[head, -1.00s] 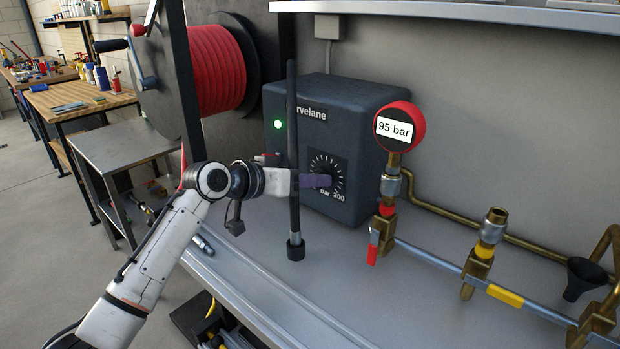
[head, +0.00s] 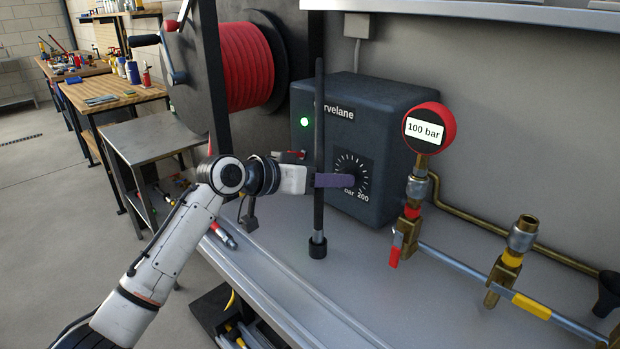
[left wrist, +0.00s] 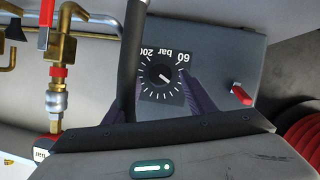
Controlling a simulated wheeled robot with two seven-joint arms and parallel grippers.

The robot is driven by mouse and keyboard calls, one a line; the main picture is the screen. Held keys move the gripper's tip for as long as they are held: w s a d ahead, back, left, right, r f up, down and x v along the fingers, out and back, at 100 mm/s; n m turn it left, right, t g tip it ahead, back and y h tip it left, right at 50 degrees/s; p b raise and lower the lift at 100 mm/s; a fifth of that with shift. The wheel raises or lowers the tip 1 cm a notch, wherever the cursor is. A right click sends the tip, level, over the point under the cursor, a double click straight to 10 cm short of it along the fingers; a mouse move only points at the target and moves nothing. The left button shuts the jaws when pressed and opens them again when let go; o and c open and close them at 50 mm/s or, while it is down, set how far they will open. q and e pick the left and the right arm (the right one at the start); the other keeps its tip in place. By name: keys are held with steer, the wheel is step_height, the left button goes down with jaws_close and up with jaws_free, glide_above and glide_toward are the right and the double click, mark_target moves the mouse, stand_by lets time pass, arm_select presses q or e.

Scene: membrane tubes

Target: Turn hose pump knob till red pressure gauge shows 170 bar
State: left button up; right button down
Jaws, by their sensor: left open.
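The hose pump (head: 385,110) is a dark grey box with a lit green light. Its black knob (head: 350,178) sits on a dial plate at the lower right of its front; the knob also shows in the left wrist view (left wrist: 164,74). The red pressure gauge (head: 428,128) reads 100 bar. My left gripper (head: 345,180) is at the knob, its purple fingers open. In the left wrist view the fingers (left wrist: 162,85) lie on either side of the knob; contact cannot be told. My right gripper is not in view.
A dark upright rod (head: 319,150) stands before the pump, passing close by my left gripper. A red hose reel (head: 245,65) is behind at left. Brass pipework with a red-handled valve (head: 396,248) runs along the right. The bench front (head: 350,290) is clear.

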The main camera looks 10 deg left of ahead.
arm_select(q)
steer(key=v, duration=0.8)
steer(key=p+x, duration=0.5)
steer(key=x, duration=0.6)
stand_by(0.4)
steer(key=shift+c, duration=0.5)
steer(key=c, duration=0.9)
steer(key=shift+c, duration=0.2)
